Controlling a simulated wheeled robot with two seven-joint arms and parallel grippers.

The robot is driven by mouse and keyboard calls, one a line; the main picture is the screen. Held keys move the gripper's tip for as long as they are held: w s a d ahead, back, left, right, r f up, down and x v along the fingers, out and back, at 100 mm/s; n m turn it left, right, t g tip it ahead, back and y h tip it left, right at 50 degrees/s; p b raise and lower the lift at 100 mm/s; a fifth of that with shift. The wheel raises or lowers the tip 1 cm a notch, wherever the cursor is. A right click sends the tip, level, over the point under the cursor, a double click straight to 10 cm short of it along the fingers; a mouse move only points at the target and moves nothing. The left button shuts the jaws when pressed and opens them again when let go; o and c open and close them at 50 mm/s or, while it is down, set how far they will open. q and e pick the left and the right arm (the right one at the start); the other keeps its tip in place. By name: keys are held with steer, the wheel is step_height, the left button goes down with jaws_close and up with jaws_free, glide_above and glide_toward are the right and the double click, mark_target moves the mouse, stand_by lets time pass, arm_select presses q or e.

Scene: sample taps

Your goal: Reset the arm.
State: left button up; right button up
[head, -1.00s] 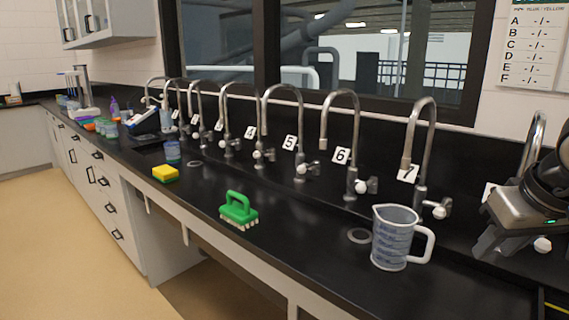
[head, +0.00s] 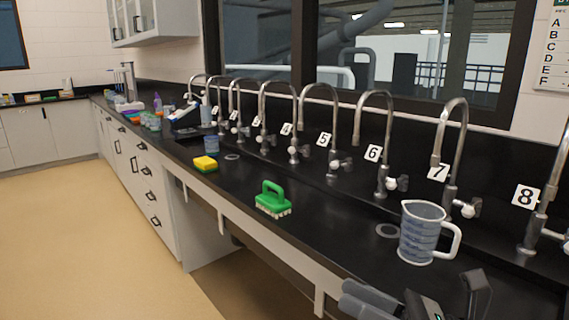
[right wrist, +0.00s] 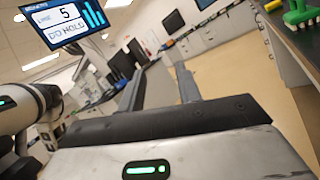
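My right gripper (head: 420,300) is at the bottom edge of the head view, in front of the counter and below the clear measuring jug (head: 424,232). Its two fingers also show in the right wrist view (right wrist: 159,82); they are apart with nothing between them. The gripper is clear of the jug and the taps. Part of the right arm is cut off by the frame. My left gripper does not show in either view.
Numbered taps, such as tap 7 (head: 455,130), line the back of the black counter (head: 330,225). A green brush (head: 272,200) and a yellow sponge (head: 205,163) lie on it. A blue cup (head: 211,149) stands beyond. The beige floor (head: 90,230) is clear at left.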

steer(key=w+d+f+m+t+h, duration=0.15)
steer(key=f+m+t+h, duration=0.35)
steer(key=m, duration=0.8)
steer(key=w+d+f+m+t+h, duration=0.1)
steer(key=d+f+m+t+h, duration=0.35)
steer(key=m, duration=0.75)
steer(key=s+a+f+m+g+h, duration=0.1)
steer(key=s+f+m+g+h, duration=0.2)
steer(key=f+m, duration=0.6)
steer(key=s+a+f+m+g+h, duration=0.1)
steer(key=s+f+m+g+h, duration=0.2)
steer(key=s+f+m, duration=0.5)
step_height(320, 180, down, 2)
steer(key=shift+s+a+f+m+g, duration=0.15)
steer(key=shift+m+g, duration=0.25)
steer(key=shift+g, duration=0.45)
steer(key=shift+h, duration=0.35)
